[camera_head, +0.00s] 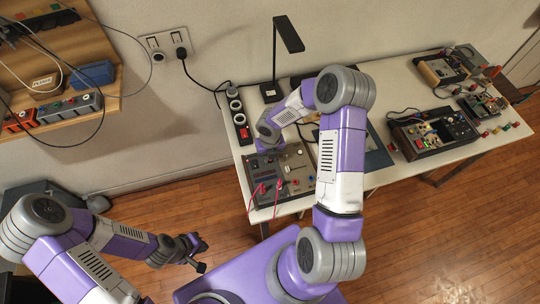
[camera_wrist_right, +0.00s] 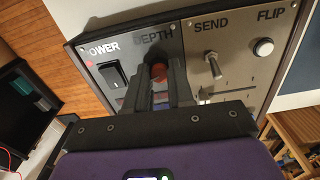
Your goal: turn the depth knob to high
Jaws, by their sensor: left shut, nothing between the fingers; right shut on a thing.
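The grey panel device (camera_head: 296,169) stands on the white table, with red leads at its front. In the right wrist view its panel (camera_wrist_right: 245,22) reads POWER, DEPTH, SEND and FLIP. The reddish depth knob (camera_wrist_right: 158,71) sits under the DEPTH label, mostly hidden between my dark fingers. My right gripper (camera_wrist_right: 164,76) is shut on that knob. The knob's pointer and scale cannot be made out. My left gripper (camera_head: 201,255) is shut and empty, low at the left over the floor, away from the table.
Beside the knob are a black rocker switch (camera_wrist_right: 112,75), a metal SEND lever (camera_wrist_right: 212,65) and a white FLIP button (camera_wrist_right: 263,47). A power strip (camera_head: 239,118) and a lamp (camera_head: 273,60) stand behind. More electronic boxes (camera_head: 430,133) fill the table's right side.

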